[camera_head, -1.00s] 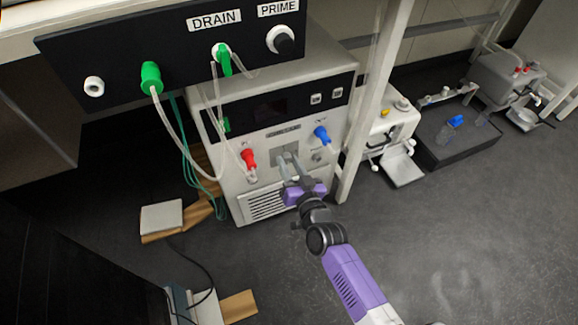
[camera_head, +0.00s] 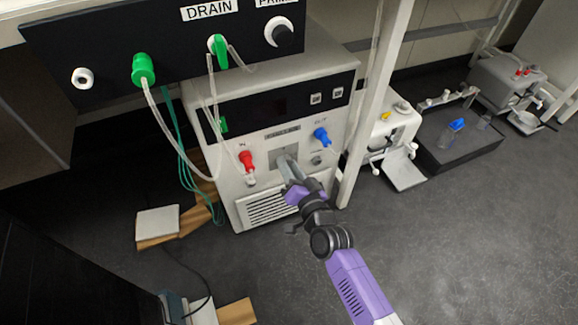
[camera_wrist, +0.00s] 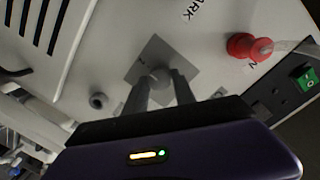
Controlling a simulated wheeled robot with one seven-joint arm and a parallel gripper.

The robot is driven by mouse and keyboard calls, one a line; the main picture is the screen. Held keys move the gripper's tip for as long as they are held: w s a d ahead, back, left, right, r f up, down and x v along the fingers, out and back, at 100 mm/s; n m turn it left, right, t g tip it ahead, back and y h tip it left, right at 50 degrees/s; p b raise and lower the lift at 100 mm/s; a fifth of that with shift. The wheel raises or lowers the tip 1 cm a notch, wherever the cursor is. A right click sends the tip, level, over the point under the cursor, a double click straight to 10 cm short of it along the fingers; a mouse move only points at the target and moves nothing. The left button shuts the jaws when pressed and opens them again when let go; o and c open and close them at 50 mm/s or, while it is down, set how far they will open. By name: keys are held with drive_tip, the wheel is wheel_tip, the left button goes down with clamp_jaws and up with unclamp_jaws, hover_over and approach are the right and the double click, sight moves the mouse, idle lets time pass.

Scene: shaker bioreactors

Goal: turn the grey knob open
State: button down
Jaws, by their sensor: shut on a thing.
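The grey knob (camera_wrist: 160,76) sits on a square grey plate (camera_wrist: 148,58) on the front of the white unit, seen in the wrist view. My gripper (camera_wrist: 162,84) has one finger on each side of the knob and is shut on it. In the head view the gripper (camera_head: 287,164) reaches the same plate (camera_head: 279,154) between the red and blue fittings. There its fingers hide the knob, and I cannot read the knob's angle.
A red fitting (camera_head: 247,161) with a tube is left of the plate, and a blue fitting (camera_head: 321,136) is right. Above, a black panel has a green DRAIN valve (camera_head: 218,50) and hanging tubes. A white post (camera_head: 371,105) stands right of the unit. Open floor lies front right.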

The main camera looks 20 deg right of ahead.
drive_tip(key=c, duration=1)
unclamp_jaws()
drive_tip(key=shift+c, duration=0.2)
drive_tip(key=s+p, duration=0.1)
drive_tip(key=s, duration=0.7)
drive_tip(key=shift+r, duration=0.3)
drive_tip(key=shift+w, duration=0.1)
